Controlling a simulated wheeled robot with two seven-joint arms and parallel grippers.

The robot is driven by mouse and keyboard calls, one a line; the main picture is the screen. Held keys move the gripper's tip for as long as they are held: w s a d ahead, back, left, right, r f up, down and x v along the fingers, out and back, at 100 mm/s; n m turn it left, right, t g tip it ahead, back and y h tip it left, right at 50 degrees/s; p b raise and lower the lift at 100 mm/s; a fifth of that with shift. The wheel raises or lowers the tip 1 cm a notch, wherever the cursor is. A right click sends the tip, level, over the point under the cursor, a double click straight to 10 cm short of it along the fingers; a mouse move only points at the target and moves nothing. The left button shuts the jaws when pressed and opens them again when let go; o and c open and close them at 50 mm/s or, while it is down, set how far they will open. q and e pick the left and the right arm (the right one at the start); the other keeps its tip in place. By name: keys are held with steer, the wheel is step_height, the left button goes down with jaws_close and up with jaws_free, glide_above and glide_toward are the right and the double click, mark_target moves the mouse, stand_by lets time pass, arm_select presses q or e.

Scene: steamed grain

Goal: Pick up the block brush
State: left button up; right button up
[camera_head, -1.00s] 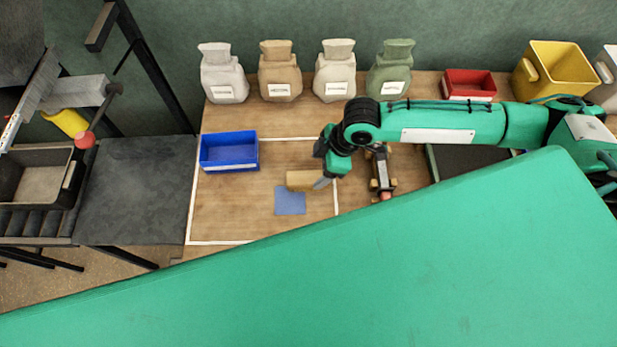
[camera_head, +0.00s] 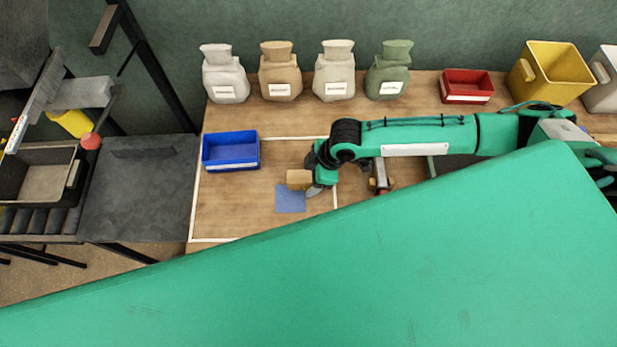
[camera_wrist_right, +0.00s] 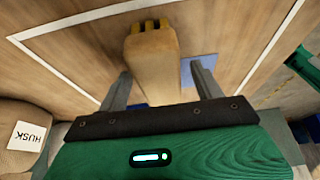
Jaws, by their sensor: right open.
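The block brush, a tan wooden block (camera_head: 297,179), lies on the wooden table beside the upper edge of a blue square (camera_head: 290,199). In the right wrist view, the tan block (camera_wrist_right: 152,65) stretches away between my fingers, with small prongs at its far end. My right gripper (camera_head: 312,182) is at the block's right end in the head view and hides part of it. The right wrist view shows the gripper (camera_wrist_right: 160,82) open, one finger on each side of the block, with no clear grip on it. My left gripper is not in view.
A blue bin (camera_head: 231,165) stands to the left. Several sacks line the back, including a green one (camera_head: 388,70). A red bin (camera_head: 466,99) and yellow bin (camera_head: 552,85) stand back right. A wood-and-dark tool (camera_head: 381,176) lies right of my gripper. My green body covers the foreground.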

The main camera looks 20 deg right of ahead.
steer(key=shift+f, duration=0.2)
stand_by(0.4)
steer(key=c, duration=1.2)
steer(key=shift+r, duration=0.5)
step_height(320, 180, up, 20)
steer(key=b, duration=0.3)
steer(key=shift+f, duration=0.2)
